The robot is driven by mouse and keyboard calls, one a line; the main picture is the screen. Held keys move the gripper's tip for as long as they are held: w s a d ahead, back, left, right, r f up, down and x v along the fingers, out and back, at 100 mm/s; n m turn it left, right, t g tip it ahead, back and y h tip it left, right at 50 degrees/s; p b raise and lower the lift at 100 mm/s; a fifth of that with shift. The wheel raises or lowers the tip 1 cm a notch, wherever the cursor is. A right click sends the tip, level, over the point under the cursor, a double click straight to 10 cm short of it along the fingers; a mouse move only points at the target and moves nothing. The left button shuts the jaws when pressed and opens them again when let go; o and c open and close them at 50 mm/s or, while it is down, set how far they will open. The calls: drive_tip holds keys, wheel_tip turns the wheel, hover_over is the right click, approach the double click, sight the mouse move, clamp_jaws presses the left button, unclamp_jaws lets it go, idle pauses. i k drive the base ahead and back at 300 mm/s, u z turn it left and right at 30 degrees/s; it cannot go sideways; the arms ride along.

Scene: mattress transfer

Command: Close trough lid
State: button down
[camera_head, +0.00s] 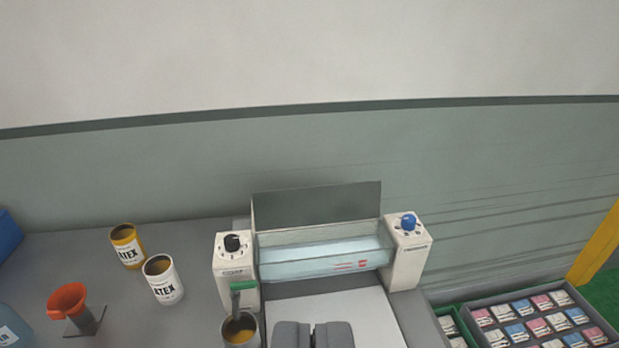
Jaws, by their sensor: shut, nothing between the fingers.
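The trough (325,254) is a clear box with pale liquid or a pale surface inside, set between two white end blocks. Its grey lid (317,204) stands raised, nearly upright, along the back edge. The left block (236,263) has a black knob, and the right block (408,252) has a blue knob. My gripper (313,330) shows at the bottom centre, shut and empty. It is on the near side of the trough, in front of a white plate (340,308), and apart from the lid. Its lower part is cut off by the frame.
A can with a green-handled tool (240,330) stands left of my gripper. A yellow can (127,247), a white can (163,280) and an orange funnel (68,301) stand on the grey table at left. A crate of small packs (572,290) is at lower right. A wall is behind.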

sight(337, 203)
drive_tip(key=i, duration=0.95)
drive_tip(key=z, duration=0.05)
